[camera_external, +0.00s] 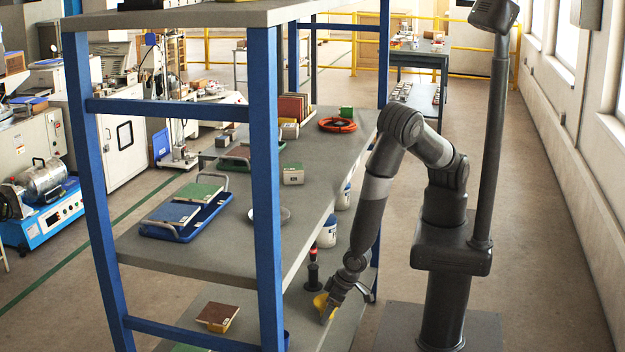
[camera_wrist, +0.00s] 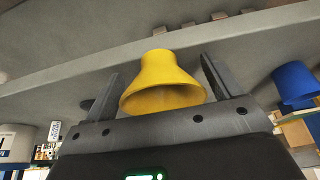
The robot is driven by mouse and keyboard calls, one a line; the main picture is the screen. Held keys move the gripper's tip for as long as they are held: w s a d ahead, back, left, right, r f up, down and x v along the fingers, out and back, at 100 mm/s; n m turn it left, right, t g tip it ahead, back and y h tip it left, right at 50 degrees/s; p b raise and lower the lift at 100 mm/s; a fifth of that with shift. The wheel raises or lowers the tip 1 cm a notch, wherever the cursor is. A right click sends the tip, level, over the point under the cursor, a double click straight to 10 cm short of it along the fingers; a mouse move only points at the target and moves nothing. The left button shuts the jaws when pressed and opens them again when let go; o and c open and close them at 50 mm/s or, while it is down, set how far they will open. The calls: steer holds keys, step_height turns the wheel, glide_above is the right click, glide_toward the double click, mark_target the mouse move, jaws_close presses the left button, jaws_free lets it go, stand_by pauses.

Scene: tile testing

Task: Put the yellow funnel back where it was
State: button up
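The yellow funnel (camera_external: 321,303) is at the lower shelf level in the external view, right at the end of my arm. In the wrist view the funnel (camera_wrist: 160,78) sits between the two fingers, its wide mouth toward my palm and its narrow end away. My gripper (camera_external: 331,312) reaches in low at the shelf's right side. In the wrist view my gripper (camera_wrist: 160,65) has its fingers spread on either side of the funnel, with narrow gaps visible, so it looks open around it. Whether the funnel touches the shelf is hidden.
A dark bottle with a red top (camera_external: 313,265) stands just behind the funnel. White-and-blue tubs (camera_external: 327,232) stand farther back. A blue container (camera_wrist: 295,82) is at the right in the wrist view. The blue upright (camera_external: 265,190) and upper shelf (camera_external: 240,250) bound the space.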

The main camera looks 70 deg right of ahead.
mark_target(290, 326)
steer(key=c, duration=0.7)
steer(key=shift+w+a+f, duration=0.15)
steer(key=shift+w+a, duration=1.45)
steer(key=shift+w, duration=0.1)
steer(key=shift+w+a, duration=2.55)
steer(key=o, duration=1)
steer(key=shift+r, duration=0.2)
steer(key=v, duration=1)
steer(key=shift+s+r, duration=0.25)
steer(key=shift+r, duration=0.05)
